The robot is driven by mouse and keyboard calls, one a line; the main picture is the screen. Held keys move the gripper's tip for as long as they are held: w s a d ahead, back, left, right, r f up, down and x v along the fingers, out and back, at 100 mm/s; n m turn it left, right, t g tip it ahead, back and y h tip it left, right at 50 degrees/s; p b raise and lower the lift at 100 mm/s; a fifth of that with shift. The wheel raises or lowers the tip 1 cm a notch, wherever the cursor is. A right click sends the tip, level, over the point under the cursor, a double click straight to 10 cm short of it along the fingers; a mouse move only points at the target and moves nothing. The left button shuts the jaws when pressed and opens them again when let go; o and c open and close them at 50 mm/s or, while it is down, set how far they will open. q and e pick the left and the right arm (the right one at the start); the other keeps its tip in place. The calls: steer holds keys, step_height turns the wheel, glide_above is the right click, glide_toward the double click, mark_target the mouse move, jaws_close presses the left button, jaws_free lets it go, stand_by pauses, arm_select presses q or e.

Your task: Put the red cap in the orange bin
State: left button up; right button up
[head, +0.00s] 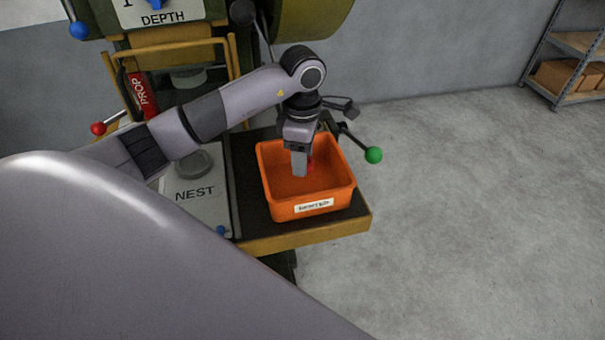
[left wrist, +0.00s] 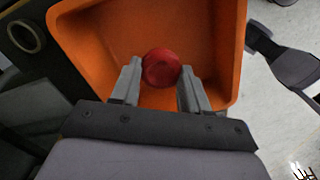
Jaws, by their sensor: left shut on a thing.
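The orange bin (head: 285,207) stands on the dark top of the machine's side table, with a white label on its front wall. In the head view my left gripper (head: 302,172) points down inside the bin's opening. The red cap (head: 311,165) shows only as a small red patch beside the fingers. In the left wrist view the round red cap (left wrist: 161,68) sits between the two fingertips of my left gripper (left wrist: 160,78), which is shut on it. The orange bin (left wrist: 205,30) surrounds the cap in that view. I cannot tell whether the cap touches the bin floor. My right gripper is not in view.
A plate marked NEST (head: 197,214) with a round grey piece lies left of the bin. A green-knobbed lever (head: 373,155) sticks out to the right. A red-knobbed lever (head: 98,128) and a red PROP bar (head: 143,95) are at the left. Floor at right is clear.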

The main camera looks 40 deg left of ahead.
mark_target(302, 186)
arm_select(q)
steer(key=shift+f, duration=2.75)
steer(key=shift+f, duration=0.15)
steer(key=o, duration=1)
steer(key=shift+o, duration=0.2)
